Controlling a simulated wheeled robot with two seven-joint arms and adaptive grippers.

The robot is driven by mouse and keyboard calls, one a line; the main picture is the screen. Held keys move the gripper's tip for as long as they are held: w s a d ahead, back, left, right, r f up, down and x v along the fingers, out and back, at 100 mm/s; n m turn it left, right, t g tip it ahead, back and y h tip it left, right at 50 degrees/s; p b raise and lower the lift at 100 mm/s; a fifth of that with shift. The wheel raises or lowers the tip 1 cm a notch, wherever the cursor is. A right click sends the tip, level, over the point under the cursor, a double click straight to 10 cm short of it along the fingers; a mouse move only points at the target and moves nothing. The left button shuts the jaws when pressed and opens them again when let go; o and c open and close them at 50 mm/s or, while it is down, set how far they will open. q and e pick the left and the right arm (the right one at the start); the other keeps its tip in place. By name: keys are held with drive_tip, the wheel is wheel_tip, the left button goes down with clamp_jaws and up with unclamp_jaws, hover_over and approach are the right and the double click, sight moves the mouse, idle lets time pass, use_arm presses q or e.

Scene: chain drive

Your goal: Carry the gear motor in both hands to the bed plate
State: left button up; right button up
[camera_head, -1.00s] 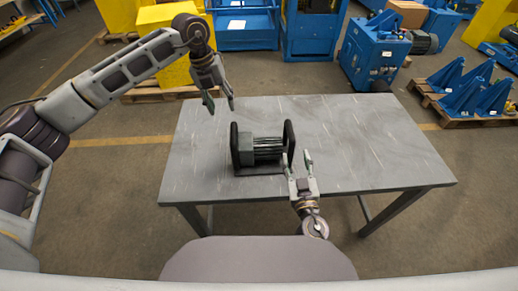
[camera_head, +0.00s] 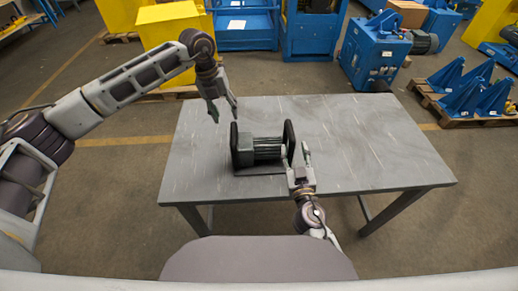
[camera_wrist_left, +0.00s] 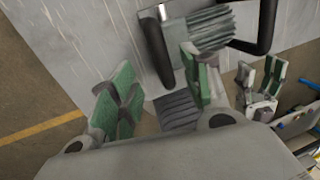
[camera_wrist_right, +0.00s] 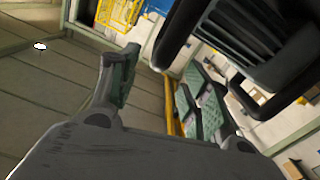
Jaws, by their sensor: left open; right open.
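The gear motor (camera_head: 262,149) is a dark grey ribbed body on a flat base, with a black upright loop handle at each end. It stands on the grey table; it also shows in the left wrist view (camera_wrist_left: 210,30) and the right wrist view (camera_wrist_right: 255,35). My left gripper (camera_head: 225,112) is open and empty, above the table just up and left of the left handle (camera_head: 234,143). My right gripper (camera_head: 296,154) is open beside the right handle (camera_head: 290,140), close to it; I cannot tell whether they touch. No bed plate can be made out.
The grey table (camera_head: 390,150) has free room to the right of the motor. Behind it stand blue machines (camera_head: 372,55) and a yellow box (camera_head: 170,45). A pallet with blue brackets (camera_head: 475,95) stands on the floor at the right.

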sight(233, 128)
use_arm(q)
drive_tip(key=shift+d+f, duration=0.35)
drive_tip(key=shift+f, duration=1.3)
drive_tip(key=shift+d+f, duration=0.35)
drive_tip(key=shift+f, duration=1.35)
drive_tip(key=shift+d+f, duration=0.35)
drive_tip(key=shift+f, duration=1.3)
use_arm(e)
drive_tip(key=shift+w+a, duration=0.15)
drive_tip(key=shift+w, duration=2.4)
drive_tip(key=shift+w+a, duration=0.1)
drive_tip(key=shift+w, duration=2.45)
use_arm(q)
clamp_jaws()
use_arm(e)
clamp_jaws()
use_arm(q)
drive_tip(key=shift+w+r, duration=0.2)
use_arm(e)
drive_tip(key=shift+w+r, duration=0.1)
drive_tip(key=shift+r, duration=0.1)
